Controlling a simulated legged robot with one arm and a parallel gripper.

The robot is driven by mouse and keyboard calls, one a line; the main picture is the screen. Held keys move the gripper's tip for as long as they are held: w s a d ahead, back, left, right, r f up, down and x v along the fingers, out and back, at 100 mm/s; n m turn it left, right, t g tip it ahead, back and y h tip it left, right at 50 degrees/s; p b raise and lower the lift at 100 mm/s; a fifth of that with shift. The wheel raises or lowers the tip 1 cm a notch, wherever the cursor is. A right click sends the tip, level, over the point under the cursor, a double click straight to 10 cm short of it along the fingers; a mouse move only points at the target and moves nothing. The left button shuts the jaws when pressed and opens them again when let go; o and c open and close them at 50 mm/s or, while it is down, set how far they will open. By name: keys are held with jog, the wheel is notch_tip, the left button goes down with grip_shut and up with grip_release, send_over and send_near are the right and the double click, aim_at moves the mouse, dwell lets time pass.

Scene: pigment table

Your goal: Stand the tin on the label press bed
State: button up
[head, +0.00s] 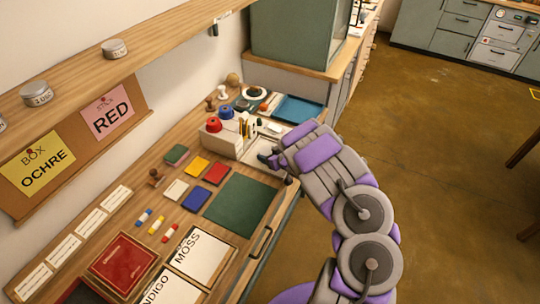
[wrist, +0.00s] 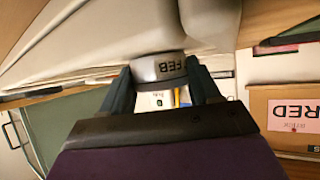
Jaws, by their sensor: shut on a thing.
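My gripper (head: 267,159) is at the right edge of the workbench, beside a cream box (head: 222,143) with a red and a blue dome on top. In the wrist view, its two dark fingers (wrist: 160,88) are shut on a grey round tin (wrist: 157,68). The tin's label reads FEB, upside down in that view. I cannot make out the tin in the head view. No part is clearly marked as the label press or its bed; the cream box may belong to it, but I cannot tell.
A blue tray (head: 298,108) and pens stand behind my gripper. A green mat (head: 240,203), colour blocks and cards cover the near bench (head: 133,200). More grey tins (head: 114,48) sit on the shelf (head: 165,32) above. Open floor (head: 430,130) lies to the right.

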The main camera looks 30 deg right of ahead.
jog(key=shift+d+f, duration=0.15)
jog(key=shift+d, duration=0.15)
jog(key=o, duration=0.7)
jog(key=shift+d, duration=0.45)
jog(key=o, duration=0.3)
jog(key=shift+s+d+f, duration=0.15)
jog(key=shift+d, duration=0.3)
jog(key=shift+o, duration=0.4)
jog(key=shift+a, duration=0.55)
jog(key=shift+d, duration=0.1)
jog(key=shift+d, duration=0.15)
jog(key=shift+f, duration=0.1)
